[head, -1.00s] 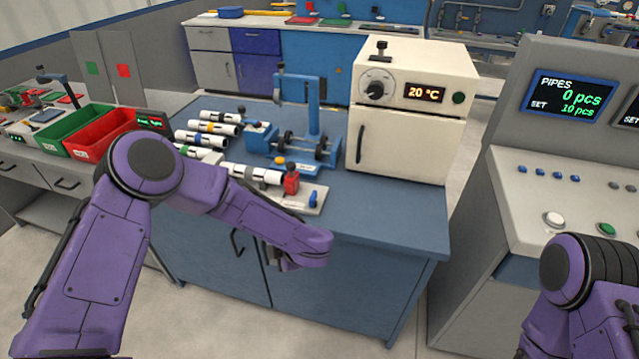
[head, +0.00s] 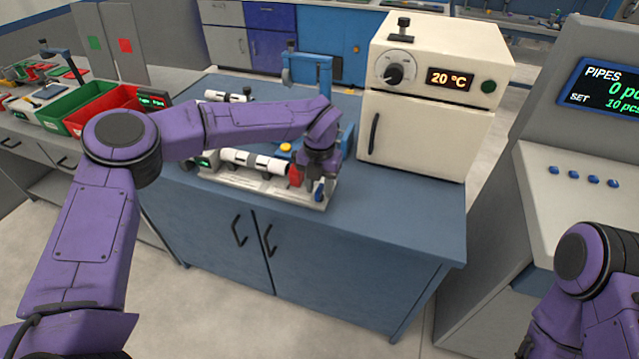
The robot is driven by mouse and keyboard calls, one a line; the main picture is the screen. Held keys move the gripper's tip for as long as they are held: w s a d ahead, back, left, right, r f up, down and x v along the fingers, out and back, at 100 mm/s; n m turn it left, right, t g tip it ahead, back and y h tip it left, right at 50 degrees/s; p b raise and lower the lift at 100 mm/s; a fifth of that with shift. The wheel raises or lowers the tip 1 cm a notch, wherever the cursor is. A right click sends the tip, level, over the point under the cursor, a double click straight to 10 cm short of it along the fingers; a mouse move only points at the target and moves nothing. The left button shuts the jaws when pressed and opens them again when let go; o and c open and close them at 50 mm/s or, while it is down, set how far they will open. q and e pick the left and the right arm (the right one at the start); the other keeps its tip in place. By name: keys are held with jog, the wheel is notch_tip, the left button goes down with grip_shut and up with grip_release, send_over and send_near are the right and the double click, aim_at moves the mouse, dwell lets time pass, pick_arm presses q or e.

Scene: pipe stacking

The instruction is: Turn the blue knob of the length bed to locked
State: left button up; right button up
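The length bed (head: 262,187) is a pale plate near the front edge of the blue bench. A white and black pipe (head: 250,160) lies along it, with a red block (head: 296,175) at the right end. The blue knob (head: 319,193) is at the bed's right front corner, partly covered by my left gripper. My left gripper (head: 321,176) points down right over the knob. I cannot tell whether its fingers are open or touch the knob. The knob's locked or unlocked setting cannot be read. My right gripper is out of view; only my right arm shows at the lower right.
A white oven (head: 420,135) reading 20 °C stands right of the bed. A blue fixture (head: 309,70) stands behind my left arm, which hides part of the bench. Red (head: 108,100) and green (head: 62,118) bins are at the left. The bench's front right top is clear.

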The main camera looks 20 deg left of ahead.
pick_arm(q)
jog(key=shift+f, duration=0.15)
grip_shut()
jog(key=shift+r+m+p, duration=0.25)
jog(key=shift+m+p, duration=0.9)
jog(key=shift+m, duration=0.35)
jog(key=m+p, duration=0.2)
jog(key=m, duration=0.1)
jog(key=shift+m, duration=0.3)
jog(key=m+p, duration=0.2)
jog(key=m, duration=0.3)
jog(key=m+p, duration=0.2)
jog(key=m, duration=0.4)
jog(key=shift+w+f, duration=0.1)
jog(key=shift+m, duration=0.3)
